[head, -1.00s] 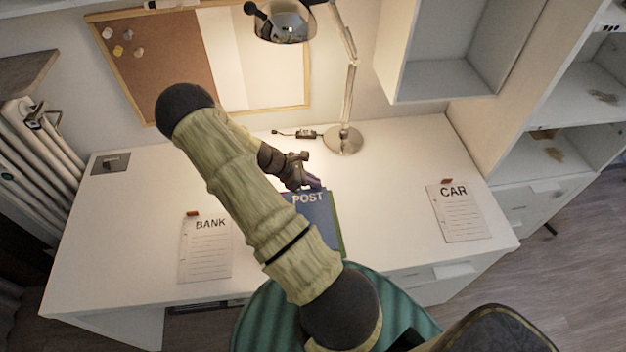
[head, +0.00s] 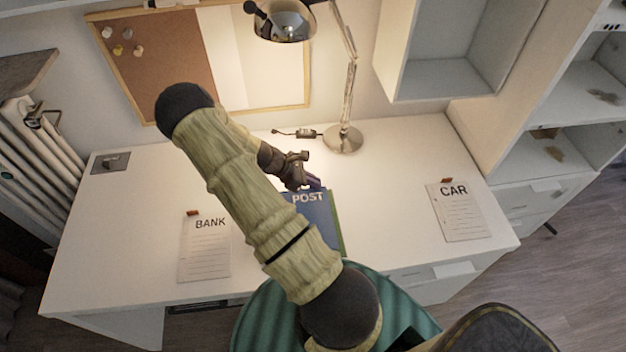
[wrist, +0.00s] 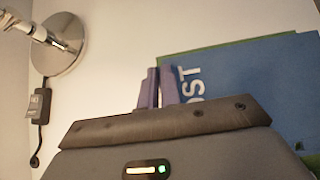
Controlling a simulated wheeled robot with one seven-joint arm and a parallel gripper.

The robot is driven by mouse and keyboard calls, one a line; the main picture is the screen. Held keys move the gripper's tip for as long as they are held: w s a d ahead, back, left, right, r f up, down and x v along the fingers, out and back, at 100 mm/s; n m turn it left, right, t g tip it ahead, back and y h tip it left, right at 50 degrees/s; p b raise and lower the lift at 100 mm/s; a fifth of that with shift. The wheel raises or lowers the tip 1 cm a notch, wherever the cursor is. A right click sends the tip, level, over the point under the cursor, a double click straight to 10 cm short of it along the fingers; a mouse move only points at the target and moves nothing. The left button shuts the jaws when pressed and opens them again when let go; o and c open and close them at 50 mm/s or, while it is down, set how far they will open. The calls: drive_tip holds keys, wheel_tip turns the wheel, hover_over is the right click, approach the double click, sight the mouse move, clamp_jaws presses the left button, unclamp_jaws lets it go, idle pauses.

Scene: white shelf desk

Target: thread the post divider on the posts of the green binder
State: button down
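The blue post divider (head: 317,215), lettered POST, lies over the green binder on the middle of the desk. The green binder (head: 341,234) shows only as a strip along the divider's right side. In the wrist view, the divider (wrist: 240,85) has a green edge (wrist: 235,44) behind it. My gripper (head: 313,183) is at the divider's top edge. In the wrist view, its two purple fingers (wrist: 160,86) are almost together at that edge, pinching it. The binder's posts and the divider's holes are hidden, so I cannot tell whether they meet.
A BANK sheet (head: 205,250) lies at left and a CAR sheet (head: 460,212) at right. A desk lamp base (head: 343,140) and a small black device (head: 306,133) stand at the back. My arm covers part of the desk centre. A green striped chair (head: 262,310) is in front.

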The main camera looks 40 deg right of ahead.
drive_tip(key=shift+f+b, duration=0.7)
drive_tip(key=shift+f, duration=0.55)
idle(1.3)
drive_tip(key=c, duration=1.5)
unclamp_jaws()
drive_tip(key=shift+c, duration=0.2)
drive_tip(key=shift+r, duration=0.1)
drive_tip(key=b+v, duration=0.1)
drive_tip(key=v, duration=1.6)
drive_tip(key=shift+a+r, duration=0.1)
drive_tip(key=shift+a, duration=0.05)
